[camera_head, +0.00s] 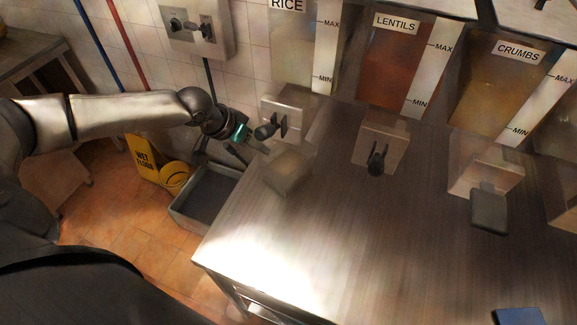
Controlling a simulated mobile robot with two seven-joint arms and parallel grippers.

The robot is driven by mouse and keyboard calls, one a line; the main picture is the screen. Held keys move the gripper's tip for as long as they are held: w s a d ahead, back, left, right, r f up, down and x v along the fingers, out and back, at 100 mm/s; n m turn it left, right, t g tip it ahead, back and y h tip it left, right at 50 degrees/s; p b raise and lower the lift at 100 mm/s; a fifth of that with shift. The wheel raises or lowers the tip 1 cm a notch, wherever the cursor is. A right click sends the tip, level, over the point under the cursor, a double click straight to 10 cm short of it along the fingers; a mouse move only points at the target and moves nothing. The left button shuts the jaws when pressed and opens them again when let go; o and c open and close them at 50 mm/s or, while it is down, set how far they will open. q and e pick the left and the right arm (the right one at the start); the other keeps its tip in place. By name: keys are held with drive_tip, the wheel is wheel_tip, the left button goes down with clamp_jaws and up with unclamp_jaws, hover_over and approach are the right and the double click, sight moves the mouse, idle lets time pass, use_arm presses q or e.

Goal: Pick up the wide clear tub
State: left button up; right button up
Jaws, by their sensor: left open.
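A clear, see-through tub (287,172) stands on the steel counter near its back left edge, below and in front of the rice dispenser (292,60). Its outline is faint against the metal. My left arm comes in from the left, and my left gripper (256,152) is open right at the tub's upper left side. One finger shows near the rim; I cannot tell whether it touches the tub or whether the wall lies between the fingers. My right gripper is out of view.
Lentils (393,65) and crumbs (500,90) dispensers line the back, with dark handles sticking out. The steel counter (350,240) is bare in the middle. A blue object (518,316) lies front right. A grey bin (205,195) and yellow wet-floor sign (146,158) stand on the floor.

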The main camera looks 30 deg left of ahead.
sight(274, 158)
use_arm(q)
drive_tip(key=x, duration=0.4)
drive_tip(key=shift+w, duration=0.15)
drive_tip(key=shift+w+d+f, duration=0.15)
drive_tip(key=shift+f, duration=0.2)
drive_tip(key=b+x, duration=0.1)
drive_tip(key=x, duration=0.3)
drive_tip(key=shift+w+f, duration=0.2)
drive_tip(key=shift+f, duration=0.1)
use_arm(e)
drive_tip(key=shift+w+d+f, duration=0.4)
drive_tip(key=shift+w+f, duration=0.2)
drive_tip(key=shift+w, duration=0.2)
use_arm(q)
drive_tip(key=shift+c, duration=0.2)
clamp_jaws()
